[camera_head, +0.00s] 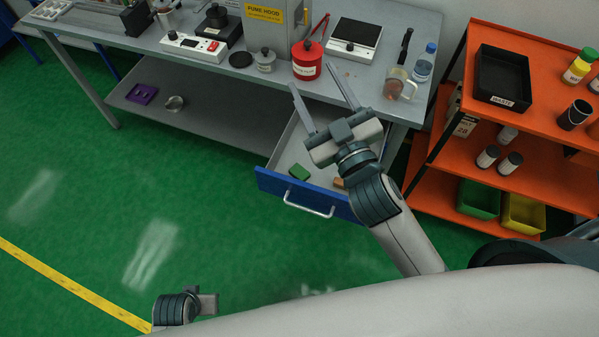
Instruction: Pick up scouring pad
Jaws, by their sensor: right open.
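A small green block, which looks like the scouring pad (299,172), lies in the open drawer (283,188) under the grey bench. My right gripper (311,77) is open and empty, with its two long fingers apart and pointing up the picture, toward the bench's front edge. Its body is above the drawer, to the upper right of the pad and apart from it. My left gripper (208,303) shows only in part at the bottom left, far from the drawer; its fingers cannot be made out.
A brown item (339,183) lies in the drawer, partly hidden by my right arm. The bench (275,83) holds a red can (307,68), a balance (354,38) and a glass mug (393,87). An orange shelf (450,155) stands at right. Green floor is clear at left.

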